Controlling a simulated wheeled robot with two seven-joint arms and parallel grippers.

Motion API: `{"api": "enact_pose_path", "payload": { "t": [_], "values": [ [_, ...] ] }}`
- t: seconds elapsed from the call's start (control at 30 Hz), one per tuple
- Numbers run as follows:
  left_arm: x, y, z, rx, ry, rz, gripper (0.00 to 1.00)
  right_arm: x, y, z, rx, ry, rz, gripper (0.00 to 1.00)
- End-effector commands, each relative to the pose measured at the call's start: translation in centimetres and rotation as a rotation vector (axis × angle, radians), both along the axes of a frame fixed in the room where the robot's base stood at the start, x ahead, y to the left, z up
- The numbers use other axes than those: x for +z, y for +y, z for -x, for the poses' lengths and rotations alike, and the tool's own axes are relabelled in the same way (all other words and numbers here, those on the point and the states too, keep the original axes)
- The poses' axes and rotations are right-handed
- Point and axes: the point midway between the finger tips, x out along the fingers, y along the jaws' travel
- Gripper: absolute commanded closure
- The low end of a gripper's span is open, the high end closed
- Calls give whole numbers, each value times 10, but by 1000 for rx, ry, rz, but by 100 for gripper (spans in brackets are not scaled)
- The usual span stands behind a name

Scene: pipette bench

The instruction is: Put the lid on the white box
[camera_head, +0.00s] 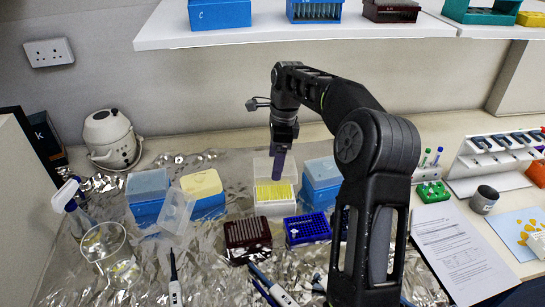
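The white box (274,208) stands in the middle of the foil-covered bench, with yellow tips (273,191) showing in it. A translucent panel (261,170) rises at its back; I cannot tell whether it is a raised lid or the rear wall. A loose clear lid (176,211) lies tilted between a blue box and a yellow-topped box. My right gripper (281,150) points down above the white box. My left gripper is not in view.
Blue boxes (147,206) (320,193) and a yellow-topped box (202,185) flank the white box. Dark red (247,236) and blue (307,229) racks stand in front. Glass beakers (104,243) are at left, pipettes (272,286) at the front. A shelf (290,30) hangs above.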

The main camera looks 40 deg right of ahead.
Motion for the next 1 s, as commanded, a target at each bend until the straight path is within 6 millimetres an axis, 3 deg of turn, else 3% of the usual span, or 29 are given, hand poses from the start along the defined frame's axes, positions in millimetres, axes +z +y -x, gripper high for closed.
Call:
{"api": "enact_pose_path", "payload": {
  "t": [0.33, 0.7, 1.0],
  "values": [
    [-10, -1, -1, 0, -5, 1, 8, -12, 0, 0, 0, 1, -1, 63],
    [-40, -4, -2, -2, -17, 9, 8, -47, 0, 0, 0, 0, -1, 63],
    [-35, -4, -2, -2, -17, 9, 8, -45, 1, 0, 2, 0, 0, 63]
  ]
}}
